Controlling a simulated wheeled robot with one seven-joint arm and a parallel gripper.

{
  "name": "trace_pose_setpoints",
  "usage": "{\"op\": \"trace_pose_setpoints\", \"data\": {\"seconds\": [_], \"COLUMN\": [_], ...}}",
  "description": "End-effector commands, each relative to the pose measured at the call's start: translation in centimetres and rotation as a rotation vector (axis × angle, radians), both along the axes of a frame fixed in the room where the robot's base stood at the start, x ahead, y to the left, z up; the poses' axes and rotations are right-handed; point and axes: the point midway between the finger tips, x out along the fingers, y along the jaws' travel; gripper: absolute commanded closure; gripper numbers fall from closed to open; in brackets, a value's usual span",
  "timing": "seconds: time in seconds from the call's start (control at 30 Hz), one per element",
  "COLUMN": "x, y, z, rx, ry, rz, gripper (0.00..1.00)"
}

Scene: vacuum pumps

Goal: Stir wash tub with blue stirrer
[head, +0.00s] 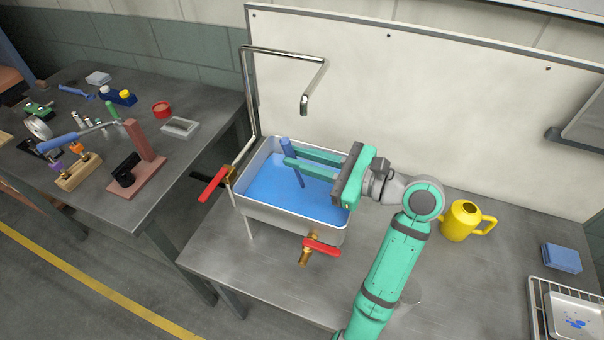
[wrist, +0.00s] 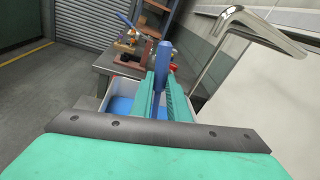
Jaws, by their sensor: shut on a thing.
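The wash tub (head: 290,219) is a pale rectangular basin on the metal bench, holding blue water (head: 265,185). My gripper (head: 288,155) reaches over the tub from the right, its two long green fingers shut on the blue stirrer (head: 297,172). The stirrer stands slightly tilted, its lower end down at the blue water; whether it touches the bottom I cannot tell. In the wrist view the blue stirrer (wrist: 162,58) rises between the fingertips, and part of the tub (wrist: 92,103) shows below them.
A tall metal faucet (head: 304,100) arches over the tub's back. Red-handled valves sit at the tub's left (head: 213,185) and front (head: 321,247). A cluttered table is at left; a wire rack (head: 540,300) at far right.

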Motion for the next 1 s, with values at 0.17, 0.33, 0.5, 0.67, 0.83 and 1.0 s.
{"op": "trace_pose_setpoints", "data": {"seconds": [0.17,0.33,0.5,0.67,0.83,1.0], "x": [0.0,0.0,0.0,0.0,0.0,0.0], "y": [0.0,0.0,0.0,0.0,0.0,0.0], "z": [1.6,3.1,4.5,5.9,7.3,8.5], "rx": [-0.001,-0.001,-0.001,-0.001,-0.002,-0.001], "ry": [-0.003,-0.003,-0.003,-0.003,-0.002,-0.001], "rz": [0.000,0.000,0.000,0.000,0.000,0.000], "gripper": [1.00,1.00,1.00,1.00,1.00,1.00]}}
